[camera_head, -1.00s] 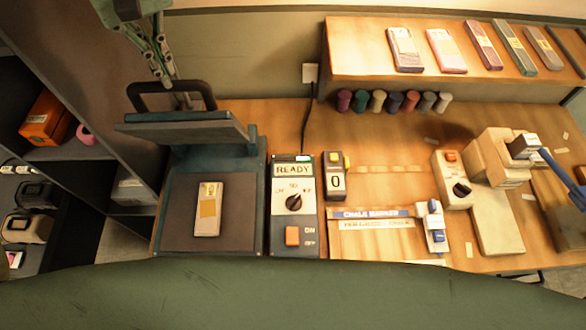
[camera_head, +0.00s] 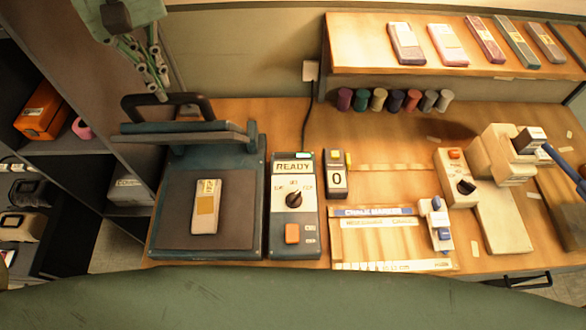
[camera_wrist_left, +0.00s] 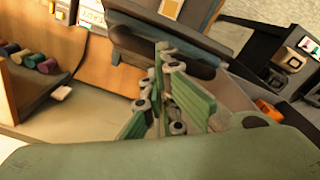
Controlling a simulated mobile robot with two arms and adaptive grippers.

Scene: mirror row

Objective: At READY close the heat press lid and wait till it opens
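The heat press has a dark base plate (camera_head: 165,215) with a pale phone-like piece (camera_head: 206,205) lying on it. Its lid (camera_head: 185,133) is raised above the back part of the base, with a black handle (camera_head: 165,98) on top. The control box beside it shows READY (camera_head: 293,167). My left gripper (camera_head: 162,95) comes down from the upper left, its fingertips at the handle's bar; contact is unclear. In the left wrist view the fingers (camera_wrist_left: 168,50) are close together with nothing seen between them, over the handle and lid (camera_wrist_left: 190,32). My right gripper is not in view.
A shelf unit with an orange box (camera_head: 42,115) stands at the left. A raised shelf (camera_head: 350,62) holds several phone-like pieces.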

